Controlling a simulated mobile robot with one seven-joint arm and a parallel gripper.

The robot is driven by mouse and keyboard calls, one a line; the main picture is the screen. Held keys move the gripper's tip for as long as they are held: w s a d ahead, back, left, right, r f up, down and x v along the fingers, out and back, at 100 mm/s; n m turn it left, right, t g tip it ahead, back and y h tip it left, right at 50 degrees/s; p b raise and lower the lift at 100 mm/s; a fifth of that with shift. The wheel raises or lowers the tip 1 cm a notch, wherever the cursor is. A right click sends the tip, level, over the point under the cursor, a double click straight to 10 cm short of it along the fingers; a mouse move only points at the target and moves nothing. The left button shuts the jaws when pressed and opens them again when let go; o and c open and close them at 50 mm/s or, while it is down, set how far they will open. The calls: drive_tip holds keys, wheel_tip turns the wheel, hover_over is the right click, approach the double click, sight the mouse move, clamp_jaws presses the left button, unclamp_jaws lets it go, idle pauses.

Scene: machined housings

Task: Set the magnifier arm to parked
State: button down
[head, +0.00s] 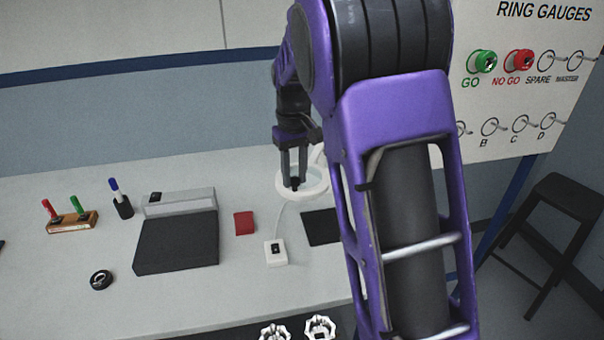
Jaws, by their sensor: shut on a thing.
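The magnifier has a white ring head (318,192) above the bench, right of centre. Part of its white arm (318,154) shows behind my arm, which hides the rest and its mount. My gripper (294,182) points down at the ring. Its fingers are shut on a small dark grip at the magnifier head. No parked mark or rest is visible.
A white switch box (276,252) with a pale cord lies in front of the ring. A dark mat (320,227), red block (244,223) and black plate (177,244) lie nearby. A gauge board (535,100) stands at right.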

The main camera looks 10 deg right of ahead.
drive_tip(key=w+a+m, duration=0.9)
drive_tip(key=w+a, duration=0.3)
drive_tip(key=w, duration=0.4)
idle(0.3)
drive_tip(key=c, duration=0.6)
unclamp_jaws()
drive_tip(key=shift+s, duration=0.1)
